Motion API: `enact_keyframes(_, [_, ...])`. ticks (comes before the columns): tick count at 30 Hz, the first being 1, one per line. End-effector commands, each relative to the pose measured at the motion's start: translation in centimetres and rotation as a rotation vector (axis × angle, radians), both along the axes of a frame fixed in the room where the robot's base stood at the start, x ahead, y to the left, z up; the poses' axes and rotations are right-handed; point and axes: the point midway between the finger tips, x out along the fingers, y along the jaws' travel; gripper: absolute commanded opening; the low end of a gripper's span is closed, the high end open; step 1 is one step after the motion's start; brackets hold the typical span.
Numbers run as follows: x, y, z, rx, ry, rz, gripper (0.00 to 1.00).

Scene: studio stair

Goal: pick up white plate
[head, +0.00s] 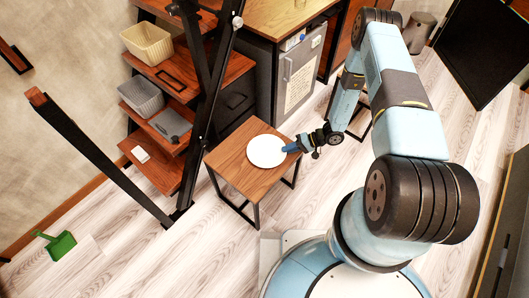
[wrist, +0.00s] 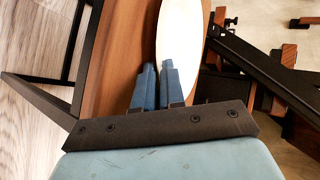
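The white plate (head: 266,151) lies on a small wooden table (head: 232,165) in the head view. My gripper (head: 291,148) is at the plate's right rim, reaching in from the right. In the wrist view the plate (wrist: 180,35) shows as a narrow white oval beyond the fingers. The two blue fingers of my gripper (wrist: 157,72) are close together with a narrow gap, and the right finger overlaps the plate. The fingers hide part of the rim, so I cannot tell whether the rim is between them.
A shelf unit with a cream basket (head: 147,43), a grey basket (head: 140,96) and a grey item (head: 172,125) stands left of the table. A grey cabinet (head: 298,75) stands behind. A green dustpan (head: 60,245) lies on the floor, which is open in front of the table.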

Motion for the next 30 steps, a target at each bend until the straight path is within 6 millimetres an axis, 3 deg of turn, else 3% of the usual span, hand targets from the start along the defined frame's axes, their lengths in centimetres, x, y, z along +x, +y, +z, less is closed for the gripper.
enact_keyframes(7, [0.01,0.18,-0.07,0.0,0.0,-0.001,0.09])
enact_keyframes(11, [0.01,0.18,-0.07,0.0,0.0,0.0,0.0])
enact_keyframes(30, [0.03,0.07,-0.07,-0.002,-0.001,-0.001,0.0])
